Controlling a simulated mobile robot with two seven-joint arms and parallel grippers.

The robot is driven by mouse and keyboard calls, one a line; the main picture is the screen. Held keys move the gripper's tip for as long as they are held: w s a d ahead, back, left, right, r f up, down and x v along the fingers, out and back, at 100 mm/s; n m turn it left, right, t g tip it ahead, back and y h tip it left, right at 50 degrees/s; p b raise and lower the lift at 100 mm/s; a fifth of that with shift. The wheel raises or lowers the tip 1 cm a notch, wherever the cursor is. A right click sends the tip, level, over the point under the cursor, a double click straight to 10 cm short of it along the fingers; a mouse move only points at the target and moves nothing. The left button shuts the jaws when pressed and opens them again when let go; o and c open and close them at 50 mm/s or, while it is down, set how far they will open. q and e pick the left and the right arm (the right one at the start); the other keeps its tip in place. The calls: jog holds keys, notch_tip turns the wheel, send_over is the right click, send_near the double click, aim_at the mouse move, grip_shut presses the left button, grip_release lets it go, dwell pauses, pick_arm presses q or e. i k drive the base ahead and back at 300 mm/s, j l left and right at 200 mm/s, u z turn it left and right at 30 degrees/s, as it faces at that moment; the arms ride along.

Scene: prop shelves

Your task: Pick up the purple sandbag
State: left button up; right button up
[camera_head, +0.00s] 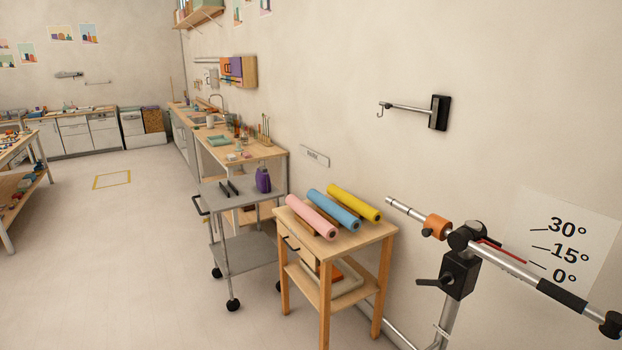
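A small purple object (263,180), which looks like the sandbag, stands upright on the top shelf of a grey metal cart (228,193), near the cart's right side. It has a dark top that may be a handle or strap. Two dark bars (229,188) lie on the same shelf to its left, apart from it. Neither of my grippers shows in the head view.
A wooden side table (380,235) with pink (312,218), blue (334,209) and yellow (354,202) rolls stands right of the cart. A metal stand (461,268) with a tilted bar is at the right front. A workbench (273,152) is behind the cart.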

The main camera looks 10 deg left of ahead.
aim_at(262, 178)
jog(key=i+j+z, duration=0.7)
jog(key=j, duration=0.2)
jog(key=i+j, duration=0.15)
jog(key=j, duration=0.2)
jog(key=i+j+z, duration=0.1)
jog(key=j, duration=0.25)
jog(key=i+j, duration=0.2)
jog(key=j, duration=0.15)
jog(key=i+j+z, duration=0.1)
jog(key=j, duration=0.25)
jog(key=i+j, duration=0.2)
jog(key=j, duration=0.15)
jog(key=i+j, duration=0.1)
jog(key=j, duration=0.25)
jog(key=i+z, duration=0.05)
